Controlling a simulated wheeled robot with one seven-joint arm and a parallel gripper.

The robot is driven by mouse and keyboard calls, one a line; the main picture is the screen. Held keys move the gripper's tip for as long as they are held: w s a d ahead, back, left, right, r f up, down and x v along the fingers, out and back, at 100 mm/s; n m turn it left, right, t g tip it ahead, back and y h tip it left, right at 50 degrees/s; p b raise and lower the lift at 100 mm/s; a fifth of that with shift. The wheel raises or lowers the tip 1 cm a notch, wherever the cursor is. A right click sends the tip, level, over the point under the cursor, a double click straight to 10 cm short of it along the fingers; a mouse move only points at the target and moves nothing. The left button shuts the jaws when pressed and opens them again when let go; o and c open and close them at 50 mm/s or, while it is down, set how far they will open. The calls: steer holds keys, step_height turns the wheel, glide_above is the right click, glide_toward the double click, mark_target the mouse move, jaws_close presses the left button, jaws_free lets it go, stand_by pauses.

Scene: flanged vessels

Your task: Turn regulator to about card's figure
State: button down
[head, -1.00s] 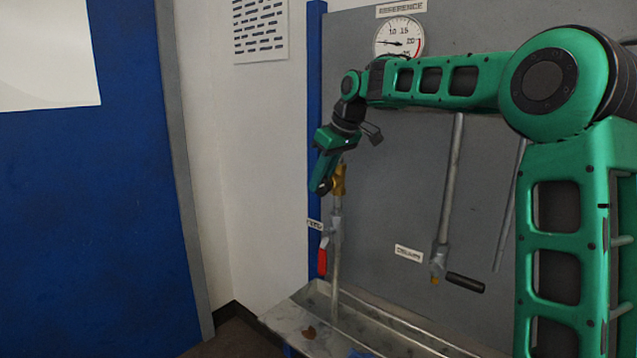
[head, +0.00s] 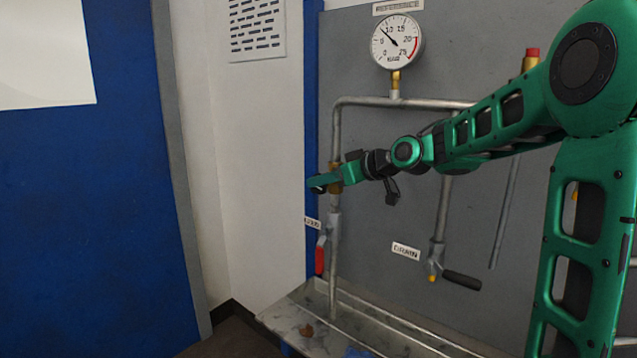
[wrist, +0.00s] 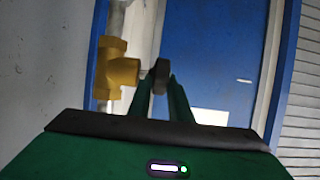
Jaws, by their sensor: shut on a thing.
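The regulator is a brass body (head: 335,180) on the left vertical pipe; it also shows in the wrist view (wrist: 118,72). A dark knob (wrist: 158,76) faces out of it, between the fingers of my gripper (wrist: 160,90). In the head view my gripper (head: 322,184) reaches across the brass body from the right and hides most of the knob. It is shut on the knob. The round gauge (head: 397,41) above has its needle between 5 and 10, nearer 10. No figure on a card is readable; a sheet of dark lines (head: 257,27) hangs on the white wall.
A red-handled valve (head: 320,258) sits below the regulator on the same pipe. A black-handled valve (head: 460,280) labelled drain (head: 406,251) is right of it. A metal trough (head: 300,318) runs beneath. A red-topped brass fitting (head: 532,57) stands near my arm.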

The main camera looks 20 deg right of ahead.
steer(key=shift+s+d+f+t+y, duration=0.15)
steer(key=shift+f+t+y, duration=0.15)
steer(key=shift+t, duration=0.1)
stand_by(0.3)
steer(key=c, duration=1.9)
jaws_free()
steer(key=shift+r, duration=0.1)
steer(key=shift+s+d+r, duration=0.1)
steer(key=shift+s+d, duration=0.05)
steer(key=shift+s, duration=0.05)
steer(key=v, duration=1)
steer(key=shift+s+f, duration=0.1)
steer(key=shift+f, duration=0.15)
